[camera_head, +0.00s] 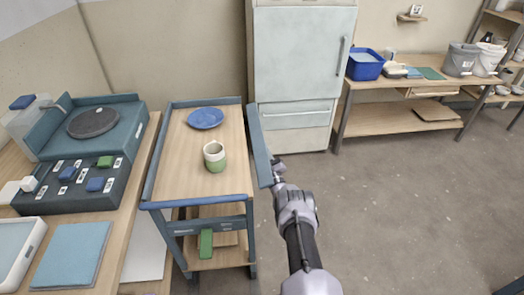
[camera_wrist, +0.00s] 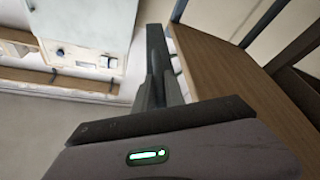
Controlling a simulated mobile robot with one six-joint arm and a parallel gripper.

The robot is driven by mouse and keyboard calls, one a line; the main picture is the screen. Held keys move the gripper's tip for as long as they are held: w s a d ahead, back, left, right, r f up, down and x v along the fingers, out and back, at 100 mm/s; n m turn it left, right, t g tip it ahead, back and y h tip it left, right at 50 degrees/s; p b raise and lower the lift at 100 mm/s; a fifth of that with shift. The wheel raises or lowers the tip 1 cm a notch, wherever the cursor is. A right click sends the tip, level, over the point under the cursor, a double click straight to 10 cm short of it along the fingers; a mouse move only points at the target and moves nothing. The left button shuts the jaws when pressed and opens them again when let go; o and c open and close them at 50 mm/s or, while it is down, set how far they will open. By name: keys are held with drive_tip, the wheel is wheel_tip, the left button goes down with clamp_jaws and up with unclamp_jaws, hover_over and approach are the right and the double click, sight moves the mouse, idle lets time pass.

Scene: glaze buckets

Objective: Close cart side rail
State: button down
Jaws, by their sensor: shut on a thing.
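The cart (camera_head: 178,160) has a pale wood top and a blue-grey frame, and stands left of centre in the head view. Its side rail (camera_head: 259,145) is a long blue-grey panel along the right side. It stands slightly outward from the top, with its near end apart from the front corner. My gripper (camera_head: 277,164) is at the rail's outer side, shut on it. In the wrist view, the dark rail (camera_wrist: 155,48) runs up from between the fingers (camera_wrist: 160,88), left of the wood top (camera_wrist: 230,65). The exact finger contact is too dark to tell.
A blue plate (camera_head: 205,118) and a green-and-white cup (camera_head: 214,157) stand on the cart top. A workbench (camera_head: 140,215) is close on the left. A fridge (camera_head: 300,60) stands behind. The floor (camera_head: 400,200) to the right is clear.

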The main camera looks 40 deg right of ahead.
sight(258, 142)
drive_tip(key=n, duration=0.1)
drive_tip(key=r+n+y, duration=0.1)
drive_tip(key=n, duration=0.1)
drive_tip(key=n+y+p, duration=0.1)
drive_tip(key=shift+d+r+n, duration=0.15)
drive_tip(key=shift+r+n, duration=0.25)
drive_tip(key=n, duration=0.1)
drive_tip(key=r+n+y+p, duration=0.1)
drive_tip(key=n+g, duration=0.1)
drive_tip(key=n, duration=0.1)
drive_tip(key=shift+a+r+y, duration=0.2)
drive_tip(key=shift+r+y, duration=0.05)
drive_tip(key=shift+y, duration=0.05)
drive_tip(key=n, duration=0.1)
drive_tip(key=n+g+p, duration=0.1)
drive_tip(key=a+r+n+p, duration=0.1)
drive_tip(key=n, duration=0.1)
drive_tip(key=shift+w+r+g+y, duration=0.1)
drive_tip(key=shift+w+g+y, duration=0.2)
drive_tip(key=shift+g, duration=0.1)
drive_tip(key=shift+w+a+r+n+g+p, duration=0.15)
drive_tip(key=shift+n+g, duration=0.1)
drive_tip(key=shift+n, duration=0.35)
drive_tip(key=shift+a+r+n+g+p, duration=0.15)
drive_tip(key=shift+n+g, duration=0.1)
drive_tip(key=shift+n, duration=0.35)
drive_tip(key=shift+f, duration=0.1)
drive_tip(key=c, duration=1.4)
unclamp_jaws()
drive_tip(key=shift+w+a, duration=0.1)
